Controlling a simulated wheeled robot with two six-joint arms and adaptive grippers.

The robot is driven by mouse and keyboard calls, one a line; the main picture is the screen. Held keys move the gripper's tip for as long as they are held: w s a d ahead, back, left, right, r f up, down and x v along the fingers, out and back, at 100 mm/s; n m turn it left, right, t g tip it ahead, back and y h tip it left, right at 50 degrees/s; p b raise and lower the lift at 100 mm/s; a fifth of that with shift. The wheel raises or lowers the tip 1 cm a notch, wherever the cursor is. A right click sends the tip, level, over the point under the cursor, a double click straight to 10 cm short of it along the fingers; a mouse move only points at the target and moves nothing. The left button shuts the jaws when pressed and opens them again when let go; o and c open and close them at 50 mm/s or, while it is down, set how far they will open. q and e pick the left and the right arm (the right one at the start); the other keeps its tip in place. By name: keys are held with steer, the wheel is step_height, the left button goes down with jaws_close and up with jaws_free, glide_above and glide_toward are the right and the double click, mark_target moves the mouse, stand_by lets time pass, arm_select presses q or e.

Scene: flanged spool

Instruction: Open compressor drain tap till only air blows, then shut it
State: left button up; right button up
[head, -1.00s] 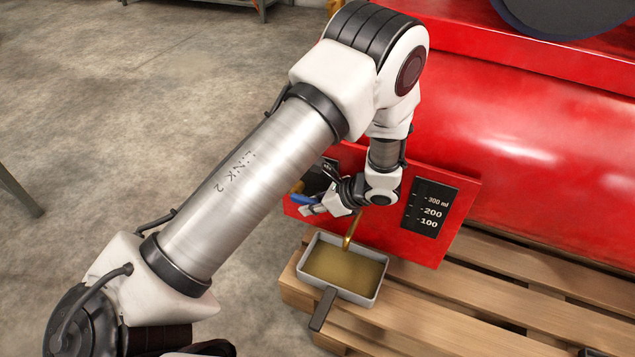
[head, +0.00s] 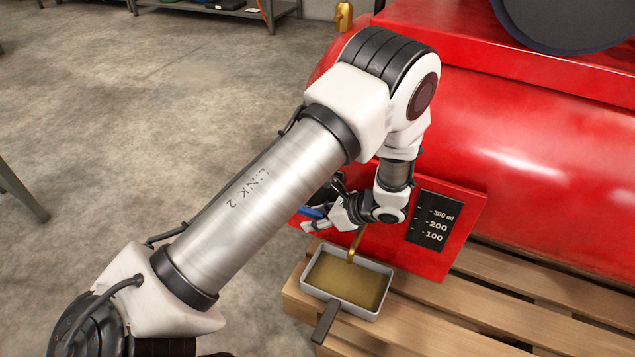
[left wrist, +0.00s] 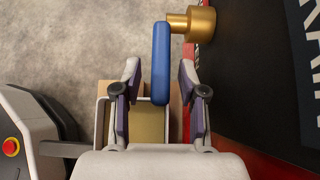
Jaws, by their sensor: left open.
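The drain tap has a blue lever (head: 312,211) on the red panel below the tank; my left gripper partly covers it. In the left wrist view the blue lever (left wrist: 161,62) lies between the two spread fingers of my left gripper (left wrist: 160,78), with a gap on both sides, beside the brass tap body (left wrist: 197,24). In the head view my left gripper (head: 328,219) is open at the lever. The brass drain pipe (head: 355,244) points down over a grey tray (head: 312,289) holding yellowish-brown liquid (head: 345,280). I cannot tell whether anything flows. My right gripper is not in view.
The red compressor tank (head: 540,150) stands on a wooden pallet (head: 430,312). A black level scale (head: 435,222) marked 100 to 300 ml is on the red panel. A metal shelf (head: 215,12) is far back.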

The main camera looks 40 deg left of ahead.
arm_select(q)
steer(key=v, duration=1.2)
